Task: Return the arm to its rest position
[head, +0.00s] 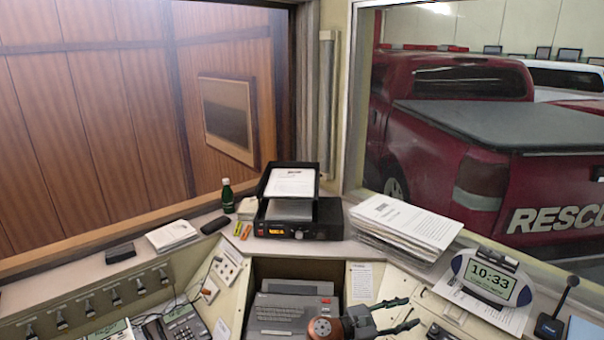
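My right gripper (412,312) shows at the bottom centre of the head view, over the lower part of the console. Its two dark fingers point right and stand apart, with nothing seen between them. The reddish-brown wrist joint beside it is mine. Most of my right arm is below the picture edge. My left gripper is not in view.
A grey keyboard-like machine (281,315) sits in the recess left of the gripper. A clock (490,279) and a desk microphone (553,322) stand to the right. A paper stack (405,222), a black radio (298,219) and a green bottle (227,196) line the ledge.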

